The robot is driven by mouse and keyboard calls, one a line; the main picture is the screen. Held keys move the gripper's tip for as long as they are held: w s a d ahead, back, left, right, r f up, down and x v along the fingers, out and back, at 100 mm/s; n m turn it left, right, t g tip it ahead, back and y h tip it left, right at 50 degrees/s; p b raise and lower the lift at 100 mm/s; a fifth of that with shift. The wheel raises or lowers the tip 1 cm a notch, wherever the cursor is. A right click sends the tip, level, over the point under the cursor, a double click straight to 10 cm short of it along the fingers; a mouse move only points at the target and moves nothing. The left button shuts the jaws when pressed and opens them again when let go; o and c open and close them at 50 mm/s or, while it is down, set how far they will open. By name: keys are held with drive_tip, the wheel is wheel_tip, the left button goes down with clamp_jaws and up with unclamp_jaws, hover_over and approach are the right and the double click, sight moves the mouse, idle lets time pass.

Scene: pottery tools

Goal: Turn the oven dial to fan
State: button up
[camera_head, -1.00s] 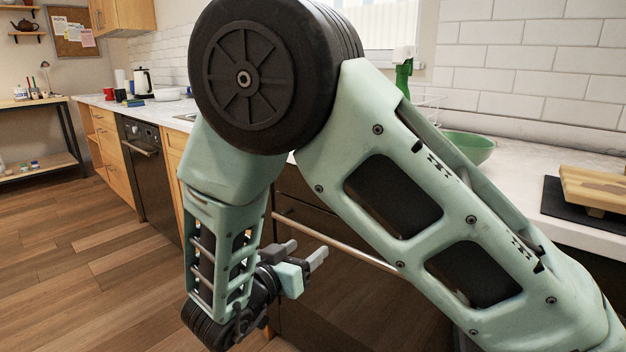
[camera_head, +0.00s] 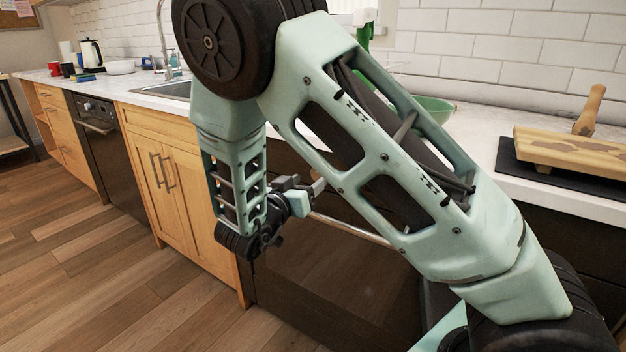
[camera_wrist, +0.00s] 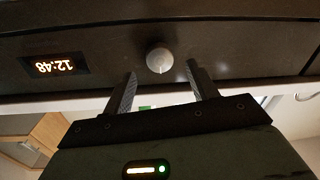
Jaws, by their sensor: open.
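The oven dial (camera_wrist: 159,60) is a small round grey knob on the dark oven panel, with a pale mark on its lower edge. It lies just beyond and between the fingertips of my gripper (camera_wrist: 162,71). The fingers are spread on either side, with no clear contact. The clock display (camera_wrist: 55,65) appears upside down, left of the dial. In the head view, my gripper (camera_head: 303,188) is in front of the dark oven (camera_head: 335,275), near its handle (camera_head: 350,230). My arm hides the dial there. I cannot make out any fan marking.
A worktop (camera_head: 480,125) runs above the oven, with a green bowl (camera_head: 433,107) and a wooden board (camera_head: 570,148) on it. Wooden cabinets (camera_head: 165,175) and a second dark appliance (camera_head: 100,140) stand left. The floor (camera_head: 120,285) at left is clear.

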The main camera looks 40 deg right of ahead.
sight(317, 175)
drive_tip(key=shift+x, duration=1.75)
drive_tip(key=c, duration=1)
